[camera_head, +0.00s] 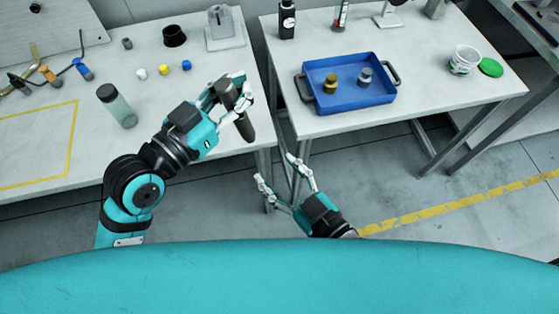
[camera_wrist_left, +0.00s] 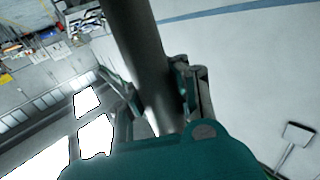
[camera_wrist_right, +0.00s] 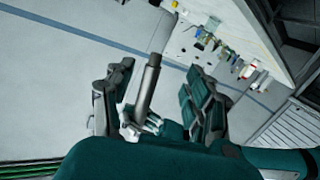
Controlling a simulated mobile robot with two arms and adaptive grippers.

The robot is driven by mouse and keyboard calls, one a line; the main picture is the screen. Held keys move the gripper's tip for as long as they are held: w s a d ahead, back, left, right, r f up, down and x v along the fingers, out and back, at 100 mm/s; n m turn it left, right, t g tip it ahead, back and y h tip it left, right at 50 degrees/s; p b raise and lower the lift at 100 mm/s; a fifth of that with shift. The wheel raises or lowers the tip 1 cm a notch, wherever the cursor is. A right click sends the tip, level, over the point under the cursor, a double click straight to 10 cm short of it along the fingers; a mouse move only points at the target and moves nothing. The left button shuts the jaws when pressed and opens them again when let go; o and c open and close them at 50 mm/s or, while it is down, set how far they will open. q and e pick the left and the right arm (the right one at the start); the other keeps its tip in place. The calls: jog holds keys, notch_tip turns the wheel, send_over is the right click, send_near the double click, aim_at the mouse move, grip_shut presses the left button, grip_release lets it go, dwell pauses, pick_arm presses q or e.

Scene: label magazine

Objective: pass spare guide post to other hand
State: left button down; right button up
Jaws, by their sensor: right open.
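The spare guide post (camera_head: 244,124) is a dark grey cylinder, held tilted in my left gripper (camera_head: 232,93) past the front edge of the left bench. In the left wrist view the post (camera_wrist_left: 146,55) runs between the fingers, which are shut on it. My right gripper (camera_head: 276,169) is open, lower and to the right of the post's lower end. In the head view its fingers are apart from the post. In the right wrist view a grey cylinder (camera_wrist_right: 150,82) shows between the spread fingers; I cannot tell its distance.
The left bench (camera_head: 60,115) bears a translucent bottle (camera_head: 117,107), several small caps and a grey fixture (camera_head: 222,28). The right bench (camera_head: 325,122) bears a blue tray (camera_head: 350,101) with two small parts, a white tub (camera_head: 463,60) and a green lid (camera_head: 491,67). Floor shows between the benches.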

jog(key=y, duration=0.1)
send_near(243, 126)
jog(key=f, duration=0.1)
jog(key=shift+t, duration=0.4)
jog(key=x, duration=1.1)
jog(key=shift+w+a+r, duration=0.15)
jog(key=shift+w+a, duration=0.05)
jog(key=shift+a, duration=0.05)
grip_shut()
jog(key=shift+s, duration=0.1)
pick_arm(q)
jog(key=shift+w+a, duration=0.1)
jog(key=c, duration=1.3)
grip_release()
jog(key=shift+c, duration=0.2)
pick_arm(e)
jog(key=shift+r, duration=0.1)
